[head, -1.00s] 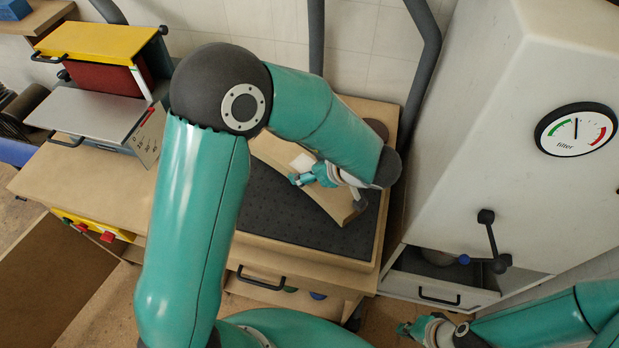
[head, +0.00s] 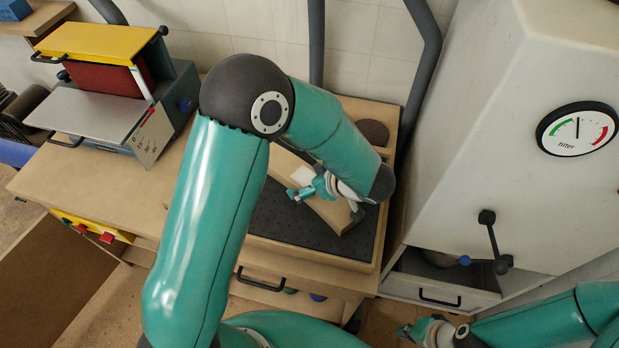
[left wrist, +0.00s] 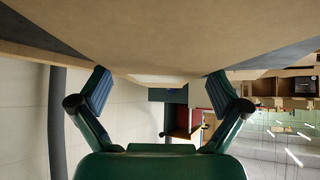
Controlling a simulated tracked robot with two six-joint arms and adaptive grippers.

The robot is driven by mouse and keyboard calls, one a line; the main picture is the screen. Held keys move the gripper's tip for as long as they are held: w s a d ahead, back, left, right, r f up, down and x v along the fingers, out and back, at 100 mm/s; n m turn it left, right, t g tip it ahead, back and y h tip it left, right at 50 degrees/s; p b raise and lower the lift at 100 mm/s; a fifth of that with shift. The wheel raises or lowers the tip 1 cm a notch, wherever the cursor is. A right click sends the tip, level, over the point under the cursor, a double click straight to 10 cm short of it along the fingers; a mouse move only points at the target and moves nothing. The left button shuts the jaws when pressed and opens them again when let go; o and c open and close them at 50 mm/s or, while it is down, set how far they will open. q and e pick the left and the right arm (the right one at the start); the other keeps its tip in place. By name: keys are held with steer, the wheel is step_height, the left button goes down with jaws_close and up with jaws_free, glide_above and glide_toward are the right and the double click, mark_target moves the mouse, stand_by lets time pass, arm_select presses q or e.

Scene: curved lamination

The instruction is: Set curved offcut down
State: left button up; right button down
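The curved offcut (head: 330,213), a pale wooden piece with a small white patch, is over the dark mat (head: 275,222) of the bench in the head view. My left gripper (head: 307,187) is at it, with its fingers to either side. In the left wrist view the offcut (left wrist: 160,35) fills the top, and its far part lies between the blue finger pads. My right gripper (head: 412,330) is at the bottom right, away from the offcut.
A yellow and grey machine (head: 105,90) stands on the bench's left. A white filter cabinet (head: 490,160) with a gauge and black handle stands to the right. Dark pipes (head: 422,60) rise behind the bench. A round brown disc (head: 374,132) lies at the bench's back right.

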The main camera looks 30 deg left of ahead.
arm_select(q)
steer(key=v, duration=1.1)
steer(key=shift+d+r+p, duration=0.1)
steer(key=shift+p, duration=0.2)
steer(key=shift+s+d+r, duration=0.1)
steer(key=shift+d+r, duration=0.2)
